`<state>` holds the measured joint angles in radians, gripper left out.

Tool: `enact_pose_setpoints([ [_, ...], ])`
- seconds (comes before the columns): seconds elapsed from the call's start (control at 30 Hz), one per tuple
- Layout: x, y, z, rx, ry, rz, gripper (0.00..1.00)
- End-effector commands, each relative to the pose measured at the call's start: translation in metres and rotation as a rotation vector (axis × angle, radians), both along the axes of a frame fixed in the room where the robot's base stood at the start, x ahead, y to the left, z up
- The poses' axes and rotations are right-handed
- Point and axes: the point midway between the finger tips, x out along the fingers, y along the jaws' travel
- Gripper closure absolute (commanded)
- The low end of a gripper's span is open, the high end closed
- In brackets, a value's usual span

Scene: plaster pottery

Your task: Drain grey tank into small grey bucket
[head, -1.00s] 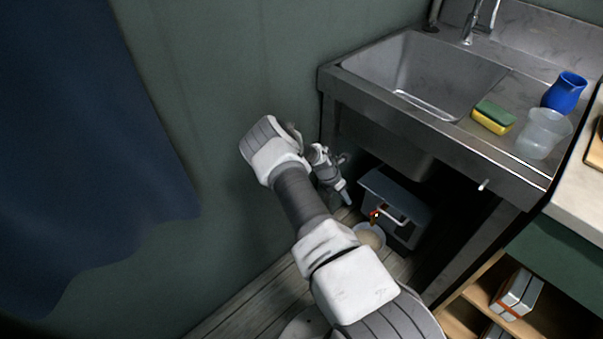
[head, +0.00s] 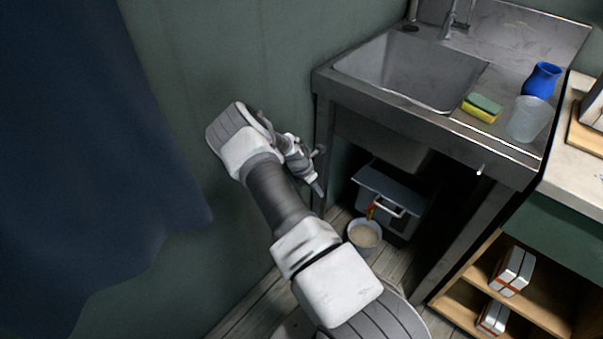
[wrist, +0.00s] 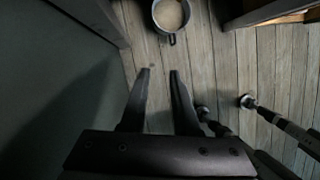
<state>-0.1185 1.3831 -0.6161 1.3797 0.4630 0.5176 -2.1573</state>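The grey tank (head: 392,188) stands on the floor under the sink, with a bar handle on its front. A small red and yellow tap (head: 371,209) shows at its front left. The small grey bucket (head: 363,249) stands upright on the floor below the tap, with beige content inside. The bucket (wrist: 173,36) also shows at the top of the wrist view, partly cut off. My gripper (head: 319,190) is left of the tank and bucket, apart from both. In the wrist view its fingers (wrist: 159,72) are spread with nothing between them.
The metal sink (head: 405,75) stands above the tank, its legs framing the space below. A sponge (head: 481,108), a clear cup (head: 528,118) and a blue vase (head: 541,80) stand on its right side. Wooden shelves (head: 500,285) are at the right. A wall and blue curtain are left.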

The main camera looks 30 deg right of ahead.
Motion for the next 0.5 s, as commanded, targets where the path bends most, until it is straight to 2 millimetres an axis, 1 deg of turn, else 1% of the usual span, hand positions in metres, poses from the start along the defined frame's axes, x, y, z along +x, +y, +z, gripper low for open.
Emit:
enact_pose_setpoints([
  [0.03,0.004,0.003,0.015,0.009,-0.019,-0.025,0.70],
  [0.2,0.008,0.012,0.044,0.035,-0.063,-0.107,0.70],
  [0.33,0.010,0.018,0.064,0.054,-0.090,-0.158,0.70],
  [0.5,0.011,0.023,0.078,0.068,-0.111,-0.202,0.70],
])
